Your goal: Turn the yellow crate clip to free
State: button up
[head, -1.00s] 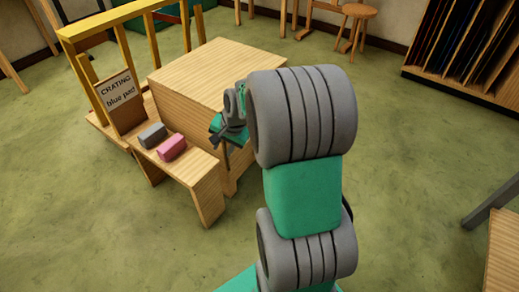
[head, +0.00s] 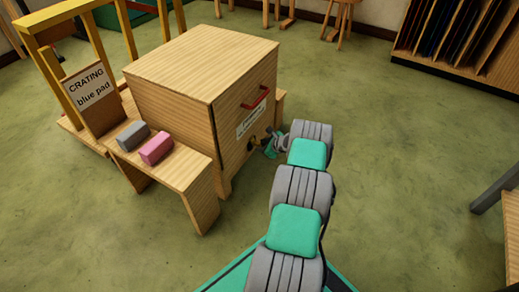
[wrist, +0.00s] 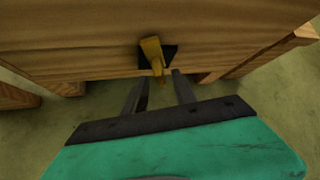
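The yellow crate clip (wrist: 153,52) sticks out from a dark plate (wrist: 170,53) low on the front of the wooden crate (wrist: 75,45), in the wrist view. The clip points downward, tilted slightly. My gripper (wrist: 160,84) is open, its two dark fingers apart just below and in front of the clip. The clip's lower end shows between the fingertips; I cannot tell whether they touch it. In the head view my gripper (head: 261,145) is at the lower front of the crate (head: 180,105), and the clip there is too small to make out clearly.
The crate has a red handle (head: 256,97) and a white label (head: 251,120). A bench (head: 190,176) left of it holds a grey block (head: 133,136) and a pink block (head: 156,148), by a "CRATING blue pad" sign (head: 90,94).

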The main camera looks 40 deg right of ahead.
jog(key=shift+x, duration=0.85)
jog(key=shift+c, duration=0.3)
grip_shut()
